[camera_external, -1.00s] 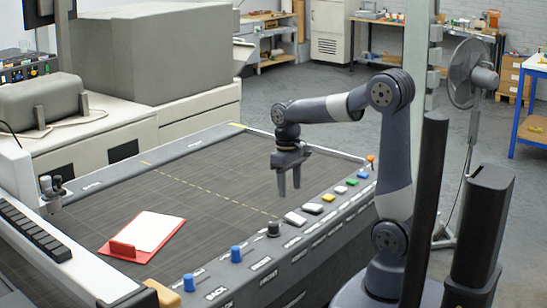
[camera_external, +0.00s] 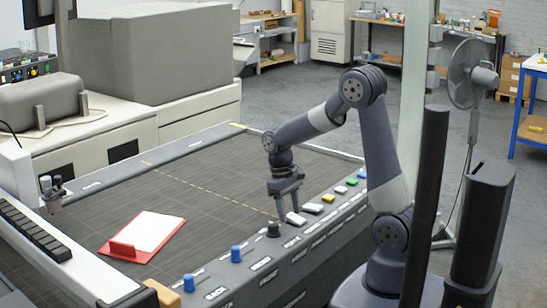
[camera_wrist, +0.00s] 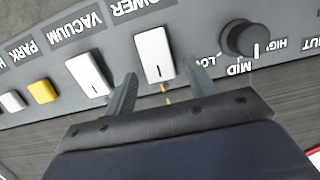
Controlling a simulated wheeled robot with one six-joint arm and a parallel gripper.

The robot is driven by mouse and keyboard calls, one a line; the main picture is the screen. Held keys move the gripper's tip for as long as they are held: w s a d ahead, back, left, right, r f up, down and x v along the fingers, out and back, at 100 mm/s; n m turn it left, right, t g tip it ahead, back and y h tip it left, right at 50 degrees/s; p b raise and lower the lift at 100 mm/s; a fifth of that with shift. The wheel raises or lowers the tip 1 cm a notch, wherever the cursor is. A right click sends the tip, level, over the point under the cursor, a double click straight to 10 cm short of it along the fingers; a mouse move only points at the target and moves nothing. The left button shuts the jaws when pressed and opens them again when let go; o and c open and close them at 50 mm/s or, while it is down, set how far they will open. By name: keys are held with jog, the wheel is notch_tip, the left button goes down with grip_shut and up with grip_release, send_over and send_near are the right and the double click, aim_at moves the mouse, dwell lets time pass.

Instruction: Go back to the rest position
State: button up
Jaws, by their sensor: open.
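My gripper (camera_external: 289,216) points down over the near edge of the flat machine bed, beside the row of controls. In the wrist view my gripper (camera_wrist: 162,84) is open, with its two fingers apart. The white POWER switch (camera_wrist: 154,55) shows between and beyond the fingers, and I cannot tell whether they touch it. The white VACUUM switch (camera_wrist: 88,73) is left of the left finger. A dark knob (camera_wrist: 244,38) is right of the right finger. Nothing is held.
The dark bed (camera_external: 215,185) carries a red clipboard (camera_external: 122,250) with a white sheet at its front left. Blue knobs (camera_external: 236,254) and coloured buttons (camera_external: 328,198) line the near rail. A standing fan (camera_external: 472,75) is behind my arm at right. Space above the bed is clear.

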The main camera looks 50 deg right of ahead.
jog(key=shift+w+f+g+p, duration=0.15)
jog(key=shift+w+g+p, duration=0.15)
jog(key=shift+g+p, duration=0.6)
jog(key=b+v, duration=0.1)
jog(key=v, duration=0.9)
jog(key=s+f+m+t+b, duration=0.1)
jog(key=s+m, duration=0.5)
jog(key=m, duration=1.1)
jog(key=shift+d+m+t+b, duration=0.4)
jog(key=shift+t+b, duration=0.4)
jog(key=shift+b, duration=0.2)
jog(key=shift+s, duration=0.15)
jog(key=w+n, duration=0.1)
jog(key=n, duration=0.2)
jog(key=w+n+g+p, duration=0.1)
jog(key=n, duration=0.2)
jog(key=w+r+n, duration=0.1)
jog(key=w+n, duration=0.1)
jog(key=n, duration=0.2)
jog(key=shift+a+g+p, duration=0.2)
jog(key=shift+g+p, duration=0.1)
jog(key=shift+p, duration=0.05)
